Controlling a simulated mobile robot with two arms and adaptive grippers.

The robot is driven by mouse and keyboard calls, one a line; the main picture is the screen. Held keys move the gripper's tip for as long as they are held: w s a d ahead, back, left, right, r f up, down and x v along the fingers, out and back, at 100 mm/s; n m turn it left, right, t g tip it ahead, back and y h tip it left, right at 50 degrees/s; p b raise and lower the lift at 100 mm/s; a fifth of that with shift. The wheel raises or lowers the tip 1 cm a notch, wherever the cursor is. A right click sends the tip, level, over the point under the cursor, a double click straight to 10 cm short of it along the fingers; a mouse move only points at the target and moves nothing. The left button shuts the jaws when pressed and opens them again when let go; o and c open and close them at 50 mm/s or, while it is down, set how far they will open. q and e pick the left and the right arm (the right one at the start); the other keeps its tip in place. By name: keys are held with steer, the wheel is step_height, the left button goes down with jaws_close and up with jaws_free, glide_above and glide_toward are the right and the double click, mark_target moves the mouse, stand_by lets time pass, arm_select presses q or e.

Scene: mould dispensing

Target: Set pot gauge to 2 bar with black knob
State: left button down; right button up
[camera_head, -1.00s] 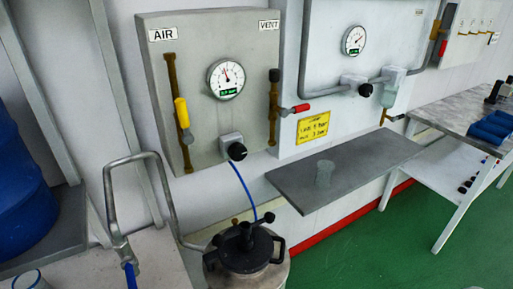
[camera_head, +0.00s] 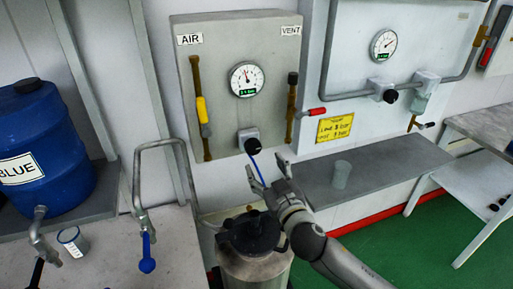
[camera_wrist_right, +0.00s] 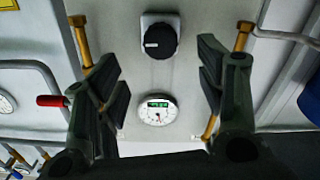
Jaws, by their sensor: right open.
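The pot gauge (camera_head: 246,79) is a round white dial with a small green readout, on the grey AIR/VENT panel (camera_head: 228,50). The readout is too small to read surely. The black knob (camera_head: 253,146) sits on a light square mount below the gauge, with a blue hose hanging near it. My right gripper (camera_head: 266,166) is open just below and in front of the knob, its fingers pointing up at it. In the right wrist view the knob (camera_wrist_right: 160,40) lies between the spread fingers, apart from both, and the gauge (camera_wrist_right: 157,110) shows upside down. My left gripper is not in view.
A pot with a black lid (camera_head: 250,235) stands below the panel. The air valve's yellow handle (camera_head: 203,110) and the vent valve's red handle (camera_head: 317,112) flank the knob. A second gauge (camera_head: 384,45) and black knob (camera_head: 389,96) are to the right. A clear cup (camera_head: 341,174) stands on the shelf.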

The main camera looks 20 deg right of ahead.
mark_target(255, 150)
steer(key=w+p, duration=0.2)
steer(key=w, duration=0.7)
steer(key=shift+w+a+f, duration=0.1)
steer(key=shift+w+a, duration=0.05)
steer(key=shift+w, duration=0.2)
steer(key=c, duration=1)
steer(key=n, duration=0.3)
steer(key=shift+n, duration=0.3)
steer(key=shift+n+p, duration=0.45)
steer(key=shift+n, duration=1.35)
